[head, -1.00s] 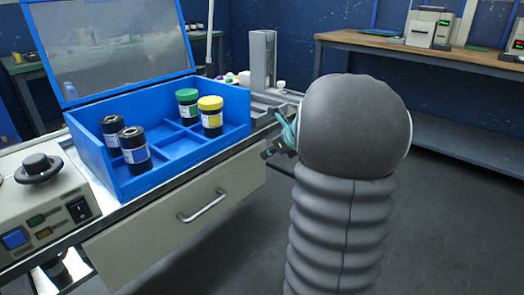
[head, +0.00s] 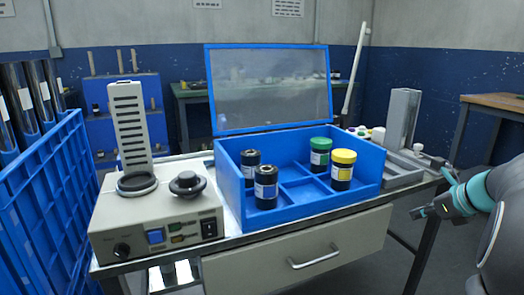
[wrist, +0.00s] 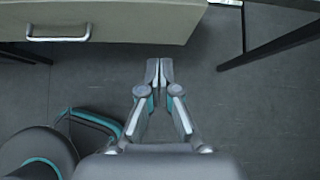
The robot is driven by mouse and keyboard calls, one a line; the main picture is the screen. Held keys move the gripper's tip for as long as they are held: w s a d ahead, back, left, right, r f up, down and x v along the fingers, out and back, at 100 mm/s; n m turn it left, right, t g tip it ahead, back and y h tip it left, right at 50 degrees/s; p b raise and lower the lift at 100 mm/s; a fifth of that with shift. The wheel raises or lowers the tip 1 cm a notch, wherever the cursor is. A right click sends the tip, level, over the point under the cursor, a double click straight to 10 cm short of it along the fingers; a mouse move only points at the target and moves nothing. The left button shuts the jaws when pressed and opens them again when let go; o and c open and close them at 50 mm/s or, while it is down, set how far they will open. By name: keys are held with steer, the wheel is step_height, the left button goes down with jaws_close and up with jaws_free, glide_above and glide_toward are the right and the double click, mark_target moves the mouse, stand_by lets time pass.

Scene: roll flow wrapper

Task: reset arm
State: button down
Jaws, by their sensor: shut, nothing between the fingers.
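My gripper (wrist: 159,72) is shut and empty in the wrist view, its fingertips together above the bare grey floor. In the head view my gripper (head: 418,212) is at the right, in front of the bench's right end and clear of it. My arm (head: 484,195) reaches in from the right edge. In the wrist view the drawer front (wrist: 115,22) with its handle lies at the upper left, apart from the fingers.
A blue compartment box (head: 300,205) on the bench holds black-bodied rolls or jars, some with green or yellow tops. A control unit (head: 150,215) stands left of it. A blue crate (head: 40,190) is at far left. A table leg (wrist: 270,50) is right of my gripper.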

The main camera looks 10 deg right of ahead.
steer(key=s+a+f+n+g+h, duration=0.1)
steer(key=s+a+f+n+g, duration=0.2)
steer(key=n, duration=0.5)
steer(key=s+a+f+n+g, duration=0.1)
steer(key=s+a+f+n, duration=0.35)
steer(key=s+n, duration=0.2)
steer(key=s+a+r+n, duration=0.1)
steer(key=s+a+n, duration=0.2)
steer(key=a+n, duration=0.2)
steer(key=s+a+r+n+h, duration=0.1)
steer(key=s+a+n, duration=0.3)
steer(key=a, duration=0.5)
steer(key=s+a+n+t, duration=0.1)
steer(key=s+a+n, duration=0.2)
steer(key=a+n, duration=0.5)
steer(key=shift+s+r, duration=0.2)
steer(key=shift+r, duration=0.2)
